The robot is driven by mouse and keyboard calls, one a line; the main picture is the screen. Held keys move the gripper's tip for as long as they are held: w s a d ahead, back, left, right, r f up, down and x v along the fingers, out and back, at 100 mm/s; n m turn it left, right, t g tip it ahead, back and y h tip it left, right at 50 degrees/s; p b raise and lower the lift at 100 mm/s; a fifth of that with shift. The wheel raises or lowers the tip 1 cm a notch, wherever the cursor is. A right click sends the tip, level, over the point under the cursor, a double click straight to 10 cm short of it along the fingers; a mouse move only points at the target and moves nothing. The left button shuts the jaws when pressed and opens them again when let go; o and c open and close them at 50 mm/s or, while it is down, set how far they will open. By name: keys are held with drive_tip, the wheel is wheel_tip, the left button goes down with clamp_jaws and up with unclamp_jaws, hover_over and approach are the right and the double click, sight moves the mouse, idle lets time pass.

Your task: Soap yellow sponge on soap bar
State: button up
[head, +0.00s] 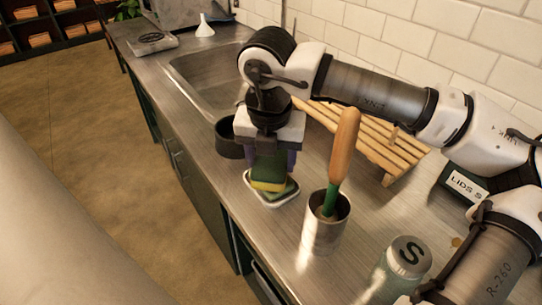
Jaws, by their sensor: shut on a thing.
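My gripper (270,160) points down over the steel counter and is shut on a yellow sponge (267,185) with a green side. The sponge is just above or touching a green soap bar (288,193) in a small white dish (270,204). I cannot tell whether the sponge and soap touch. The sponge hides part of the soap bar and dish.
A metal cup (322,238) holding a wooden-handled brush (343,145) stands right of the dish. A dark round container (228,140) is behind it.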

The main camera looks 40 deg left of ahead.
sight(271, 163)
drive_tip(key=shift+f+b, duration=0.6)
drive_tip(key=shift+b, duration=0.3)
idle(2.0)
drive_tip(key=shift+r+p, duration=1.8)
drive_tip(key=shift+r, duration=1.8)
